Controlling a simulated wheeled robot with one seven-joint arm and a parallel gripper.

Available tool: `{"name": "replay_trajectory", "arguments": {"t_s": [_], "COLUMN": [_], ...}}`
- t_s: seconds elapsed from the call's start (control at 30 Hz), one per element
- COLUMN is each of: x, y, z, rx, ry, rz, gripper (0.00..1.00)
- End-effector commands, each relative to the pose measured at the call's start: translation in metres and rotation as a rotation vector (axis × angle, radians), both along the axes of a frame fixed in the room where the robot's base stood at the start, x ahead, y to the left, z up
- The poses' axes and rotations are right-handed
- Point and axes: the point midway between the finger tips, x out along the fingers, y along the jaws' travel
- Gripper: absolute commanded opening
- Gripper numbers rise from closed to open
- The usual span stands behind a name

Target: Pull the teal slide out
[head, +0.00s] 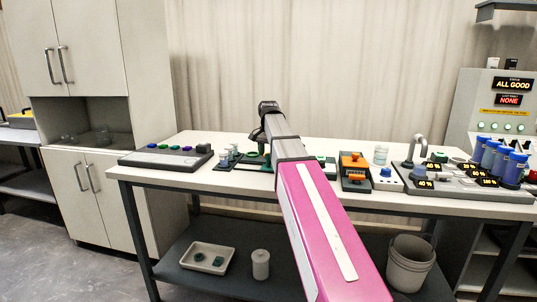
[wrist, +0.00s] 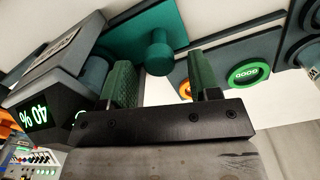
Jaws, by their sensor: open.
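The teal slide (wrist: 128,38) shows at the top of the wrist view as a flat teal plate with a round teal knob (wrist: 159,55) standing out from it. My gripper (wrist: 164,72) is open, with its two green-padded fingers apart. The knob appears between the fingers in that view, nearer the left one. I cannot tell whether either finger touches it. In the head view my pink arm reaches over the table and hides part of what lies behind it. I cannot make out the teal slide there for certain.
A dark box with a green "40 %" display (wrist: 36,117) sits left of my fingers in the wrist view. A green "GOOD" ring (wrist: 248,74) is at right. On the table (head: 160,178) are an orange unit (head: 354,163) and blue cylinders (head: 492,155).

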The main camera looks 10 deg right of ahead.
Motion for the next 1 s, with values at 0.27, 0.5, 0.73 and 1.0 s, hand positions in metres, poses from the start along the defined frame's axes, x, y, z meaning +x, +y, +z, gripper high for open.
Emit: {"name": "replay_trajectory", "arguments": {"t_s": [0.27, 0.5, 0.73, 1.0], "x": [0.0, 0.0, 0.002, 0.024], "y": [0.0, 0.0, 0.003, 0.053], "z": [-0.007, -0.007, -0.007, -0.006], "rx": [0.0, 0.0, 0.0, 0.001], "ry": [0.0, 0.0, 0.0, 0.001], "rz": [0.0, 0.0, 0.001, 0.004], "gripper": [0.56, 0.21, 0.0, 0.0]}}
